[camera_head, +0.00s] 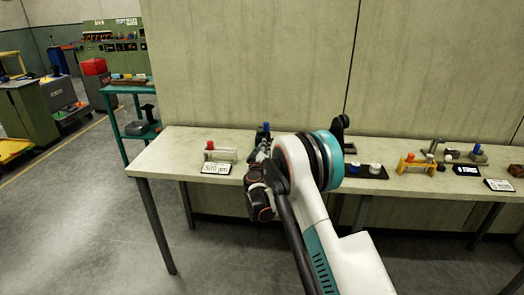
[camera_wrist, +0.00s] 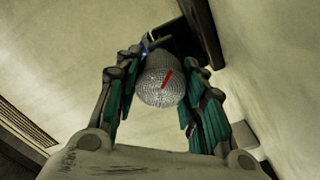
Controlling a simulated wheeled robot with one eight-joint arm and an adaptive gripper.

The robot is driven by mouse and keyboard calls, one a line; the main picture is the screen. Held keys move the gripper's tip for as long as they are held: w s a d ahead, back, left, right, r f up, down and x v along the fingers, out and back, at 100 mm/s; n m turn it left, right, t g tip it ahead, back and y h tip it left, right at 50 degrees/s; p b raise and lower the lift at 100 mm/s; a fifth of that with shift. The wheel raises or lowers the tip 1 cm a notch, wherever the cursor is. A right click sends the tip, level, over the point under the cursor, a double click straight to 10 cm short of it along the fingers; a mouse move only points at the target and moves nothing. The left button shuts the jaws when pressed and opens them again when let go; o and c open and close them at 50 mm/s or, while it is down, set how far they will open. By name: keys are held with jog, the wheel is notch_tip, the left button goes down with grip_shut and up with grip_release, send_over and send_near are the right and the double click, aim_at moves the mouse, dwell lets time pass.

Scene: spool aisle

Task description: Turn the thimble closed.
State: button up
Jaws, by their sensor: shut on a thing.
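The thimble (camera_wrist: 160,85) is a grey knurled cylinder with a red line on its face. It sits between the fingers of my gripper (camera_wrist: 163,62) in the wrist view, and my gripper is shut on it. A dark block (camera_wrist: 188,28) is behind the thimble. In the head view my gripper (camera_head: 262,152) is over the bench left of centre, and my arm hides most of the spot, so the thimble cannot be made out there. A blue-topped dark part (camera_head: 265,130) shows just behind the gripper.
The bench (camera_head: 165,155) runs along a wall. Left of my gripper are a white fixture with a red knob (camera_head: 222,154) and a "520 µm" sign (camera_head: 216,168).

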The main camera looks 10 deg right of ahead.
jog(key=shift+m, duration=1.1)
jog(key=o, duration=1.1)
jog(key=shift+s, duration=0.1)
jog(key=v, duration=1.2)
